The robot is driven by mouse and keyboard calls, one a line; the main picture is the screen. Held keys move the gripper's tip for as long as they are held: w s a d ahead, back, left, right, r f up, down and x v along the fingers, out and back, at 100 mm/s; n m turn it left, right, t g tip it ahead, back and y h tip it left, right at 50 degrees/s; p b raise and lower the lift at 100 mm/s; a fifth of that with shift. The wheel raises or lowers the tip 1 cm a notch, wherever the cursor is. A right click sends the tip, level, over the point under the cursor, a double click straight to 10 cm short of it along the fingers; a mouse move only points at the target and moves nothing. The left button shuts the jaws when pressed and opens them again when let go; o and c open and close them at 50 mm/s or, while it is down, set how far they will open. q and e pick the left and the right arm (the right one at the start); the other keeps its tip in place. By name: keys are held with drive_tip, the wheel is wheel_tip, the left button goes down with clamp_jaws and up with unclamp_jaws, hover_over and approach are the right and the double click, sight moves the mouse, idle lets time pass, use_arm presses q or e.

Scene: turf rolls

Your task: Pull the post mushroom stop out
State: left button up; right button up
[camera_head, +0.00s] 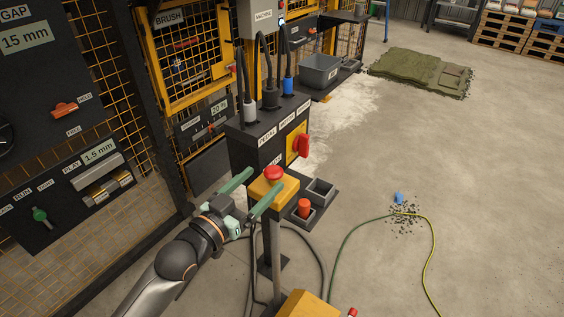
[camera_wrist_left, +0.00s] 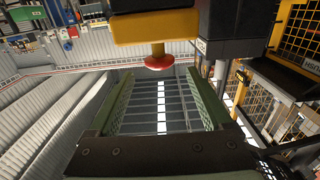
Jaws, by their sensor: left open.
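The post mushroom stop (camera_head: 273,172) is a red round button on top of a yellow box (camera_head: 278,191) on a grey post. It also shows red in the left wrist view (camera_wrist_left: 159,63), under the yellow box (camera_wrist_left: 155,27). My left gripper (camera_head: 266,178) is open, with its green fingers reaching toward the stop, one on each side of the box in the head view. In the left wrist view the stop appears between the fingertips (camera_wrist_left: 160,72), near their ends. I cannot tell whether the fingers touch it. My right gripper is not in view.
A dark console (camera_head: 265,130) with plugs and a red rotary switch (camera_head: 301,146) stands just behind the post. Small trays (camera_head: 320,190), one by a red cylinder (camera_head: 304,207), sit to the right. Cables and a yellow-green hose (camera_head: 378,220) lie on the floor. The right floor is mostly clear.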

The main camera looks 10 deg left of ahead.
sight(267, 176)
use_arm(q)
drive_tip(key=x, duration=0.4)
drive_tip(key=shift+w+d+b, duration=0.1)
drive_tip(key=shift+w+b, duration=0.2)
drive_tip(key=shift+x, duration=1.95)
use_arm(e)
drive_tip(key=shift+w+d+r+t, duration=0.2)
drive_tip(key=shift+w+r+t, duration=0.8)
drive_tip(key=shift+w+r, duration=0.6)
use_arm(q)
drive_tip(key=shift+f, duration=0.1)
clamp_jaws()
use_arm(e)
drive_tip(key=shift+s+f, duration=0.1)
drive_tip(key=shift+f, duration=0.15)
